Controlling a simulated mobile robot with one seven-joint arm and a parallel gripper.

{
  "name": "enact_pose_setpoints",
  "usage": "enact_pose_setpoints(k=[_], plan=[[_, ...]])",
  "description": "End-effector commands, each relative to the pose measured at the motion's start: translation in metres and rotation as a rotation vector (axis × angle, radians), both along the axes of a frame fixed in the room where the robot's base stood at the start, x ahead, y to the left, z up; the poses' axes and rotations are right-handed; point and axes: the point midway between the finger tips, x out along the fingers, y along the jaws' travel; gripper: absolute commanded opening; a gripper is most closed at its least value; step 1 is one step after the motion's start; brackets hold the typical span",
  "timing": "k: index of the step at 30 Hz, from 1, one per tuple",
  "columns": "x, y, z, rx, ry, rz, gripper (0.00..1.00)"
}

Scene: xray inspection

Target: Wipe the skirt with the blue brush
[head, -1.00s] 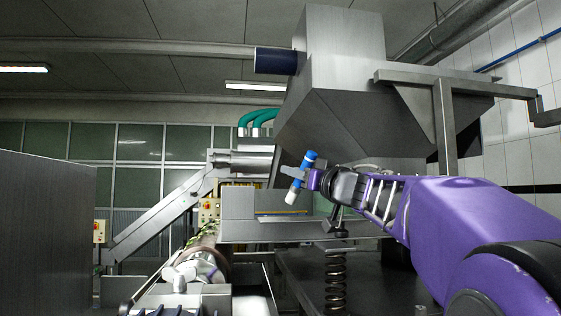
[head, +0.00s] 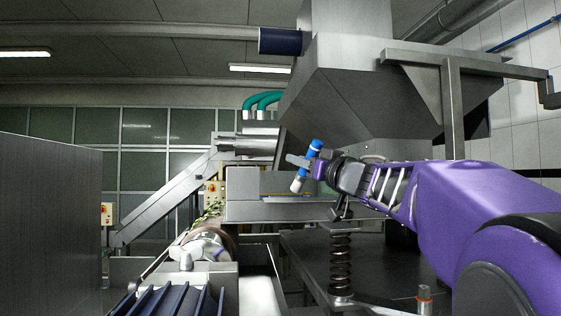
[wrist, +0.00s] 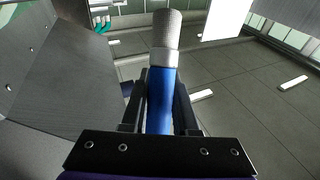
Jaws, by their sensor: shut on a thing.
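The blue brush (head: 314,148) is in my gripper (head: 304,163), in front of the lower part of the big grey hopper in the head view. It is tilted, blue end up and pale end down. In the wrist view the blue handle (wrist: 159,98) stands between the two dark fingers, with a pale collar and a grey textured head (wrist: 166,30) beyond them. My gripper is shut on it. No contact between the brush and a surface shows. I cannot tell for certain which part is the skirt; the sloped hopper side (head: 365,103) is a large grey metal face.
A grey box-shaped housing (head: 255,208) stands below the hopper. A dark coil spring (head: 340,262) stands below my arm. A metal frame (head: 452,105) is at the right. A tall grey panel (head: 50,225) fills the left.

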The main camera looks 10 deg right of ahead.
Motion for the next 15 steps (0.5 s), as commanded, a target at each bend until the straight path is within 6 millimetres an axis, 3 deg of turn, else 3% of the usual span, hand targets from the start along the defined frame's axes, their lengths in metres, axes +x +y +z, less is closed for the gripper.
enact_pose_setpoints(k=[15], plan=[[0.0003, 0.0, -0.0112, 0.0, 0.001, 0.0, 0.0]])
